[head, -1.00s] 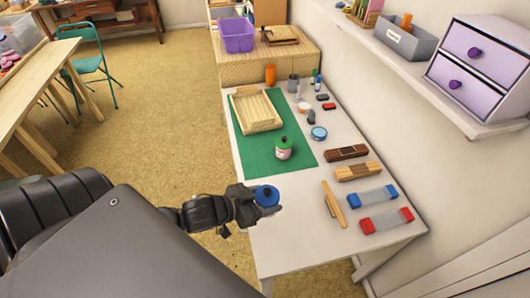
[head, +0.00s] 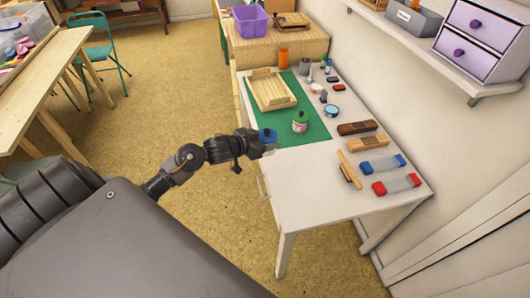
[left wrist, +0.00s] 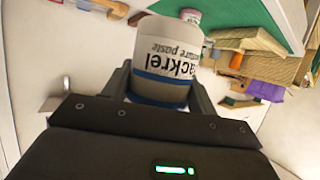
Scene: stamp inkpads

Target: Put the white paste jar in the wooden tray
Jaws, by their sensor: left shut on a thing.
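My left gripper (head: 262,143) is shut on the white paste jar, which has a blue lid (head: 267,134). In the left wrist view, the jar's white body (left wrist: 172,50) with dark lettering sits upside down in the picture between both fingers. The jar is over the table's left edge, by the green mat's near left corner; its exact height is unclear. The light wooden tray (head: 255,99) lies at the far left of the mat, beyond the jar, with slats and raised ends. My right gripper is not in view.
Blocks and stamp handles lie at the near right.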

